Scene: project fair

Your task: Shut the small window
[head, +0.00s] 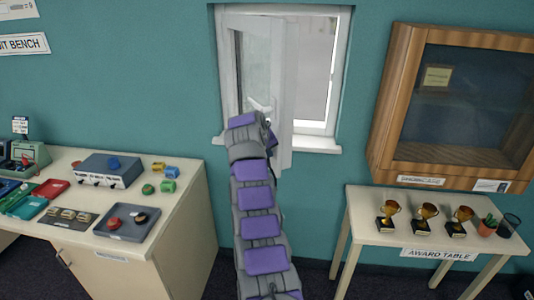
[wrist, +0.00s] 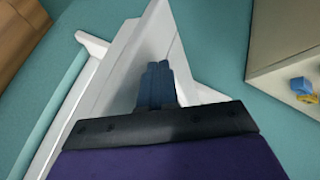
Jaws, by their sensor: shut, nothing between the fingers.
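The small window has a white frame (head: 331,75) set in the teal wall. Its white sash (head: 289,85) stands open, swung into the room from the left side, and the right part of the opening is uncovered. A light handle (head: 258,104) shows on the sash, just above my arm. My gripper (head: 270,137) is mostly hidden behind my wrist, low in front of the sash. In the wrist view my gripper (wrist: 158,68) has its dark fingers together and empty, pointing at the white sash (wrist: 118,70). I cannot tell whether they touch it.
A workbench (head: 185,185) with coloured boxes and buttons stands at left. A wooden display case (head: 393,100) hangs at right, above an award table (head: 375,225) with trophies, a plant and a dark cup. The white sill (head: 318,144) sticks out below the window.

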